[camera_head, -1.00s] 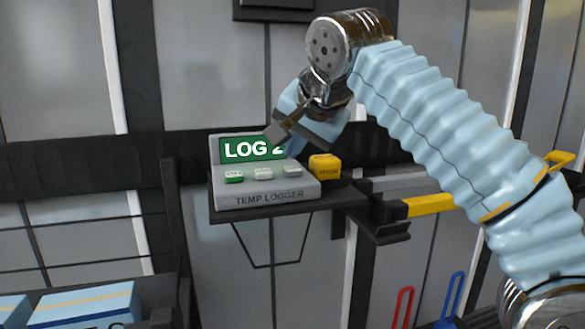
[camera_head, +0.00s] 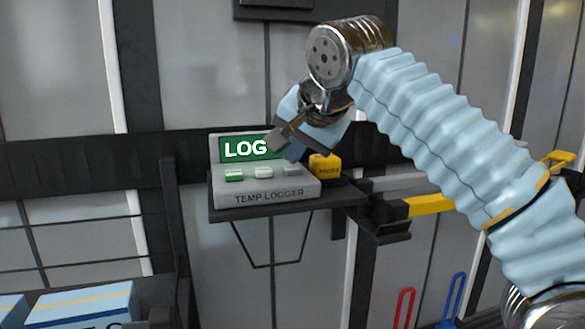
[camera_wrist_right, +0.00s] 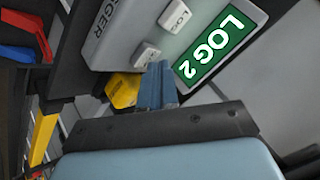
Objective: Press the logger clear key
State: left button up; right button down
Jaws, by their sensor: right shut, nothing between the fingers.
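The grey temp logger (camera_head: 268,190) sits on a dark shelf, with a green screen and a row of three keys: a green left key (camera_head: 234,175), a pale middle key (camera_head: 264,173) and a pale right key (camera_head: 291,171). The key lettering is too small to read surely in the head view. My right gripper (camera_head: 282,147) is shut and empty, in front of the screen just above the right key. In the right wrist view its fingertips (camera_wrist_right: 157,70) are close beside the right key (camera_wrist_right: 146,54); I cannot tell whether they touch. The wrist view screen (camera_wrist_right: 214,45) reads LOG 2.
A yellow block (camera_head: 325,166) stands right beside the logger on the shelf (camera_head: 235,214). A yellow and grey bar (camera_head: 430,205) is right of the shelf. Red and blue hooks (camera_head: 404,305) hang lower right; blue boxes (camera_head: 85,303) are lower left.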

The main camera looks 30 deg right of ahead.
aim_at(295, 168)
jog(key=shift+f, duration=0.35)
jog(key=shift+r, duration=0.15)
dwell(0.4)
jog(key=shift+r+p, duration=0.8)
jog(key=shift+r, duration=0.05)
notch_tip(295, 168, up, 2)
jog(key=shift+r+p, duration=0.2)
jog(key=shift+p, duration=0.7)
jog(key=shift+r, duration=1.25)
